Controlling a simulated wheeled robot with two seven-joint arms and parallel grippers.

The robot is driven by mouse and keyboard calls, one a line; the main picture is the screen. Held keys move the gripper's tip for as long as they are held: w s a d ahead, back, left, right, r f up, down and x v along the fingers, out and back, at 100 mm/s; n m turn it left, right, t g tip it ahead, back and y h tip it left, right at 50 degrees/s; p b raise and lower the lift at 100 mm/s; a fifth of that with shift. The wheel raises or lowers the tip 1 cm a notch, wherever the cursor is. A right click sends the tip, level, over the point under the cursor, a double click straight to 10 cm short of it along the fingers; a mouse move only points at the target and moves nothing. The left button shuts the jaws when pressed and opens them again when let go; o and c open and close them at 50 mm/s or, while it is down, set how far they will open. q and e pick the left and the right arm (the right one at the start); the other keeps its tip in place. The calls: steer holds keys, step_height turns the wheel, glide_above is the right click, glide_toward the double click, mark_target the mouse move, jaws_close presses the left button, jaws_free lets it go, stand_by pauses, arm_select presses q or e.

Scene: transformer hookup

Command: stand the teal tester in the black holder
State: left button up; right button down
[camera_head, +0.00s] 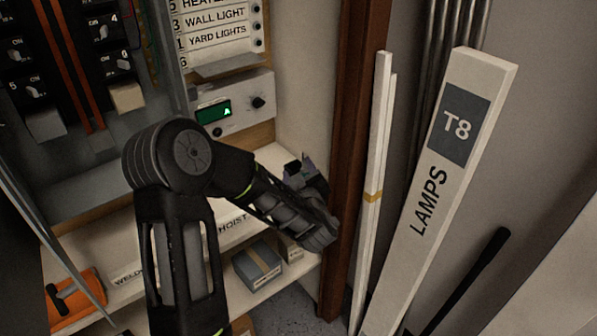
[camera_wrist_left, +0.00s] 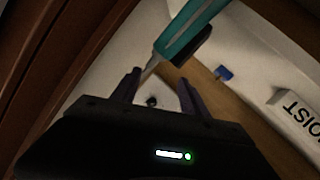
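The teal tester (camera_wrist_left: 195,27) shows in the left wrist view, with a teal handle at the top and a thin metal shaft pointing down-left toward my left gripper. My left gripper (camera_wrist_left: 158,84) has its two dark fingers spread apart. The shaft tip lies near the gap between them; I cannot tell whether it is between the fingers or beyond them. A black piece (camera_wrist_left: 194,47) lies against the handle; I cannot tell whether it is the holder. In the head view my left gripper (camera_head: 297,167) is small and dark at the shelf's right end. My right gripper is not in view.
A small blue item (camera_wrist_left: 223,72) lies near a HOIST label (camera_wrist_left: 302,112). A brown post (camera_head: 352,150) stands just right of my left arm, with white strips and a LAMPS box (camera_head: 437,180) beyond. A grey box (camera_head: 257,266) sits on the lower shelf. A panel with a green display (camera_head: 213,112) is above.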

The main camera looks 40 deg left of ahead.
arm_select(q)
steer(key=b+v, duration=0.7)
steer(key=v, duration=0.5)
steer(key=shift+r, duration=0.45)
stand_by(0.7)
